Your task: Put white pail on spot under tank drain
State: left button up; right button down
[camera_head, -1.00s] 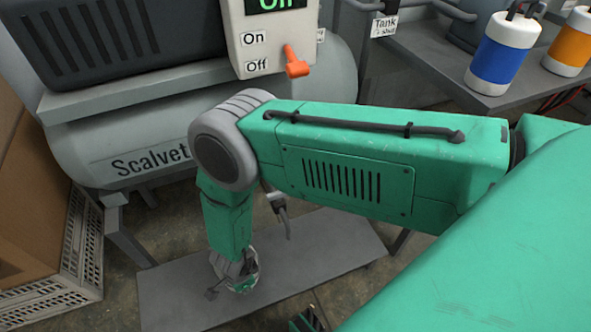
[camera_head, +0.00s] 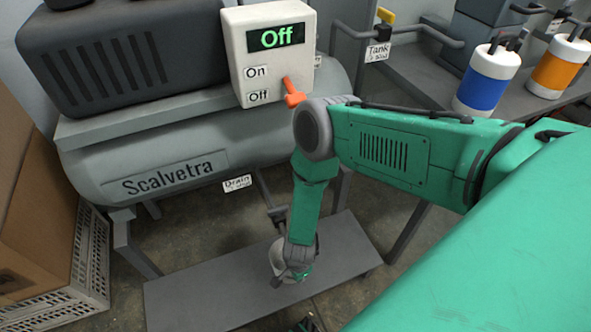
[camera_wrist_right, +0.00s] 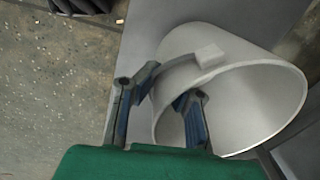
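The white pail (camera_head: 277,262) is at the low grey platform (camera_head: 190,298) in the head view, partly hidden by my right gripper (camera_head: 290,277). In the right wrist view the pail (camera_wrist_right: 240,110) lies open-side toward the camera. My right gripper's fingers (camera_wrist_right: 165,95) straddle its rim, one outside and one inside, and look shut on its wall. I cannot tell whether the pail touches the platform. The drain pipe (camera_head: 266,192), with a "Drain" label (camera_head: 237,184), comes down from the tank (camera_head: 170,165) behind the pail. No marked spot shows. My left gripper is not in view.
A control box (camera_head: 268,45) reading "Off" with an orange lever (camera_head: 292,93) stands above the tank. A cardboard box (camera_head: 35,200) and a white crate (camera_head: 90,260) are at left. Blue (camera_head: 487,78) and orange (camera_head: 560,67) canisters stand on the right bench. The platform's left part is clear.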

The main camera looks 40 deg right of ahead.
jog(key=shift+a+f+b, duration=0.15)
jog(key=shift+f+b, duration=0.4)
jog(key=shift+f, duration=0.95)
jog(key=shift+f, duration=0.15)
jog(key=c, duration=1.7)
grip_release()
